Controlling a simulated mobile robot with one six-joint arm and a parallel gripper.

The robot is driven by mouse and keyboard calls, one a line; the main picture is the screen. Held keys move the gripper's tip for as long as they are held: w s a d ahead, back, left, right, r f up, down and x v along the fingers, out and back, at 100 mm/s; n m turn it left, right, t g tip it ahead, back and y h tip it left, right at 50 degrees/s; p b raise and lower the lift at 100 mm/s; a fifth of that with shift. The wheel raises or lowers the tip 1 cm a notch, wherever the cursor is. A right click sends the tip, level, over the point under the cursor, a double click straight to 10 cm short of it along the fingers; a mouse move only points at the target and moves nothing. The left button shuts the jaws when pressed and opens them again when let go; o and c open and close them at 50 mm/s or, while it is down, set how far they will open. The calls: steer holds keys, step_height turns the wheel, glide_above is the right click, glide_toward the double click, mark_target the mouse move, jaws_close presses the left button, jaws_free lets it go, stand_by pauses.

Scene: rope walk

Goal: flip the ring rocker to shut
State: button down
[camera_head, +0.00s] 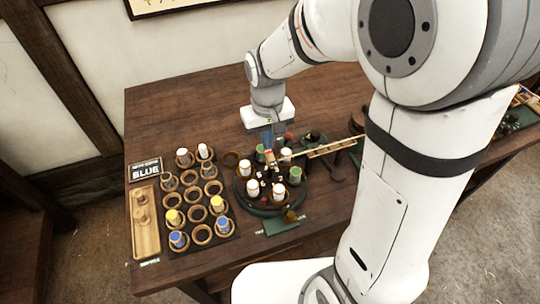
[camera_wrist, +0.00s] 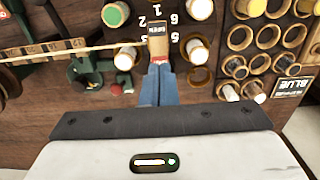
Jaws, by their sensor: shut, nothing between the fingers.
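In the head view the round dark ring stand (camera_head: 262,211) carries several white- and green-topped bobbins. My gripper (camera_wrist: 160,66) is shut and empty, its blue fingers pointing at the block's near end. Whether they touch it is unclear. In the head view my gripper (camera_head: 269,149) is over the back of the ring, where the block is mostly hidden.
A rack (camera_head: 196,204) of round cups, some with yellow-, blue- or white-topped bobbins, stands left of the ring, beside a wooden tray (camera_head: 146,240) and a BLUE sign (camera_head: 145,170). A pale slatted strip (camera_head: 330,147) runs right from the ring. Bobbins stand close around my fingers.

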steer(key=shift+f+b, duration=0.8)
steer(key=shift+f, duration=0.25)
steer(key=shift+r, duration=0.15)
step_height(320, 180, up, 8)
steer(key=p, duration=0.6)
stand_by(0.3)
steer(key=shift+s, duration=0.1)
stand_by(0.4)
